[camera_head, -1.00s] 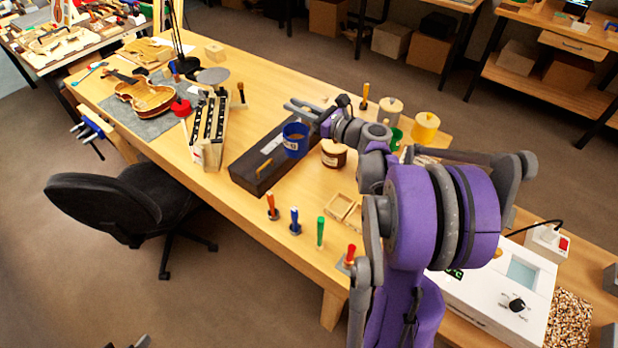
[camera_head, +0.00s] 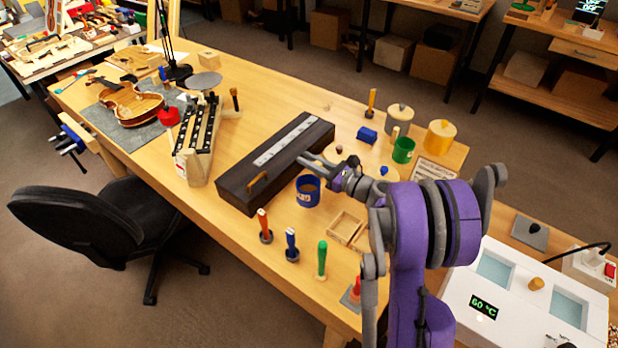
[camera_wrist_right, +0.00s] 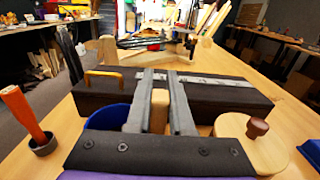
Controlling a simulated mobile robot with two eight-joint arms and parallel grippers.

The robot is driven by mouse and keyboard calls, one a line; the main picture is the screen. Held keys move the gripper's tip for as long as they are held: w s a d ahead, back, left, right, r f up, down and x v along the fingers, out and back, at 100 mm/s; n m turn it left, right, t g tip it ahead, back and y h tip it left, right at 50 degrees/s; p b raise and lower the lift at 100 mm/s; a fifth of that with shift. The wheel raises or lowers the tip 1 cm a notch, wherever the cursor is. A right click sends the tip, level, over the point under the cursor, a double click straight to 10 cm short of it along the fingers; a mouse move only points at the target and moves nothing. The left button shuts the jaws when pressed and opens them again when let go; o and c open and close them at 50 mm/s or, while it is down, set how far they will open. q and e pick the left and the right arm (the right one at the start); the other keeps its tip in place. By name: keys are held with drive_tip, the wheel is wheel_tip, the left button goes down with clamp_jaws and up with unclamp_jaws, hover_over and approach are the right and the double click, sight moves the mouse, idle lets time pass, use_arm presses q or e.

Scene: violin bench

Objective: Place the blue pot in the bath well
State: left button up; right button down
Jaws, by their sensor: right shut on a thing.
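The blue pot (camera_head: 308,194) is upright, with brown inside and a pale mark on its side. It is at the front side of the long dark case; I cannot tell whether it touches the table. My right gripper (camera_head: 314,171) is at the pot's upper right side. In the wrist view a tan piece (camera_wrist_right: 159,112) sits between its fingers and the blue rim (camera_wrist_right: 104,117) shows beside them; the gripper body hides the rest. The white bath (camera_head: 462,322) at the lower right has two pale blue wells, one farther back (camera_head: 495,270) and one nearer (camera_head: 569,308). My left gripper is not in view.
The dark case (camera_head: 235,190) lies left of the pot. Several upright coloured-handled tools, including an orange one (camera_head: 264,226), line the front edge. A small wooden tray (camera_head: 346,227), a green cup (camera_head: 403,150) and a yellow pot (camera_head: 440,137) stand nearby.

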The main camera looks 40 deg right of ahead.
sight(314, 174)
drive_tip(key=shift+f, duration=2.05)
drive_tip(key=shift+b, duration=0.3)
drive_tip(key=shift+f, duration=0.25)
drive_tip(key=c, duration=0.8)
unclamp_jaws()
drive_tip(key=shift+r, duration=0.1)
drive_tip(key=shift+r, duration=0.1)
